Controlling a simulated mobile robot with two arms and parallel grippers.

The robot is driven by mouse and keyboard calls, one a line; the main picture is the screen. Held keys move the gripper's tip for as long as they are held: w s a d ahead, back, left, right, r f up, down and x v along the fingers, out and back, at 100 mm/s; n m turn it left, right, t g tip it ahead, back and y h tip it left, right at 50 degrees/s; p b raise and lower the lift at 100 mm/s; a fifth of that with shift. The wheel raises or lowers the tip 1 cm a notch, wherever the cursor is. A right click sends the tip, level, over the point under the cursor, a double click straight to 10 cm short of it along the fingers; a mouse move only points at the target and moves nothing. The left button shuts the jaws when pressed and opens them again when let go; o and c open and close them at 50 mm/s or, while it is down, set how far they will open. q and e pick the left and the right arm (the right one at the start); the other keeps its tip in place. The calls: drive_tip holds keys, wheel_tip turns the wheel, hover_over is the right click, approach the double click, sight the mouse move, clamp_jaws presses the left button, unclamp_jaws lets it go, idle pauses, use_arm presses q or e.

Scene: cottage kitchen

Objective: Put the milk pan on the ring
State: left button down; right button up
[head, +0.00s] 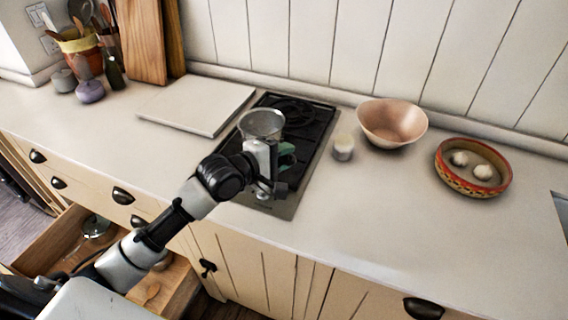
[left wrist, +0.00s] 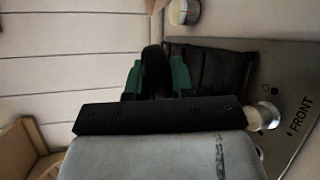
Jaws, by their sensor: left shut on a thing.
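The milk pan (head: 262,123) is a small grey metal pan in the head view, over the left part of the dark hob (head: 318,125). My left gripper (head: 277,156) is over the hob, just in front of the pan. It is shut on the pan's dark handle, which shows between the green fingers in the left wrist view (left wrist: 156,72). The pan's underside is hidden, so I cannot tell whether it touches a ring. A black ring support (head: 294,108) shows at the back of the hob. My right gripper is out of view.
A white board (head: 196,107) lies left of the hob. A small white-topped jar (head: 343,147), a pink bowl (head: 392,122) and a patterned dish (head: 473,183) with garlic bulbs stand to the right. An open drawer (head: 48,243) is below left. The front right counter is clear.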

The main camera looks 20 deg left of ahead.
use_arm(q)
drive_tip(key=shift+w+a+f, duration=0.15)
drive_tip(key=shift+w+f, duration=0.2)
drive_tip(key=shift+w, duration=0.35)
drive_tip(key=shift+f, duration=2)
drive_tip(key=shift+s, duration=0.1)
drive_tip(key=c, duration=1)
unclamp_jaws()
drive_tip(key=shift+f, duration=0.1)
drive_tip(key=shift+s+a, duration=0.2)
drive_tip(key=shift+s, duration=0.15)
drive_tip(key=b+v, duration=0.1)
drive_tip(key=v, duration=1)
drive_tip(key=shift+s+r, duration=0.1)
drive_tip(key=shift+r, duration=0.15)
